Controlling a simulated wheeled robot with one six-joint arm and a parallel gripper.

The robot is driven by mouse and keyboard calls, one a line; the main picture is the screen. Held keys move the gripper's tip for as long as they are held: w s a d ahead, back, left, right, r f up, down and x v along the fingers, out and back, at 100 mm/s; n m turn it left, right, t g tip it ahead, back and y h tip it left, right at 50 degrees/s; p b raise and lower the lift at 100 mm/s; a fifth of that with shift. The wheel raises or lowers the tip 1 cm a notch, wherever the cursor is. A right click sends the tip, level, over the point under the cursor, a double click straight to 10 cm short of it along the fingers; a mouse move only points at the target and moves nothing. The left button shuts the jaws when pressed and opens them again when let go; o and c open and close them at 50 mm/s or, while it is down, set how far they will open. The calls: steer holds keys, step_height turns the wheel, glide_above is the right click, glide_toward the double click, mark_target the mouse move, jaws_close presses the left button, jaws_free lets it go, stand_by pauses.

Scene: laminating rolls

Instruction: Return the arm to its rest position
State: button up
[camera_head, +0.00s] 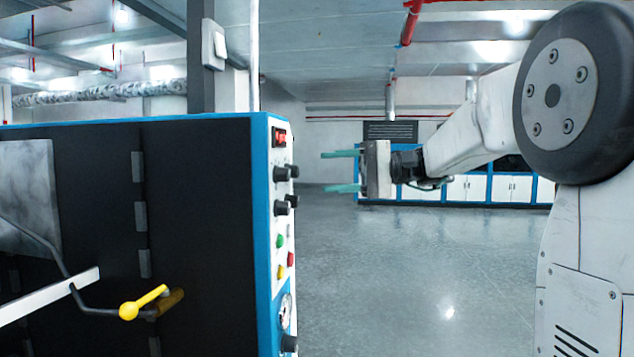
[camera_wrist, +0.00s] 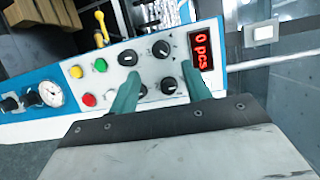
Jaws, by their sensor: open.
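My gripper (camera_head: 342,171) shows in the head view at the end of my white arm, to the right of the machine's control panel (camera_head: 283,212). Its two green fingers are apart and point left, with nothing between them. In the wrist view my gripper (camera_wrist: 160,92) has its fingers spread in front of the same panel (camera_wrist: 115,62). I cannot tell the exact gap to the panel, but no contact is visible.
The dark machine with blue edging (camera_head: 100,122) fills the left side. A yellow-handled lever (camera_head: 130,310) sticks out on its front. Blue-and-white cabinets (camera_head: 465,188) stand at the back. The grey floor (camera_head: 400,260) between is clear.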

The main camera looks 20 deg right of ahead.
steer(key=s+a+f+m+g+h, duration=0.1)
steer(key=s+a+f+h, duration=0.2)
steer(key=f, duration=0.5)
steer(key=s+f+m+g+h, duration=0.1)
steer(key=s+f+g+h, duration=0.1)
steer(key=s+f+h, duration=0.45)
steer(key=s+a+f+n+h, duration=0.1)
steer(key=s+f+n+h, duration=0.2)
steer(key=s+f, duration=0.3)
steer(key=s+f+n+h, duration=0.2)
steer(key=s+f+h, duration=0.2)
steer(key=s, duration=0.9)
step_height(320, 180, down, 2)
steer(key=shift+a+f+n+g, duration=0.25)
steer(key=shift+a+n+g, duration=0.05)
steer(key=shift+a+n, duration=0.1)
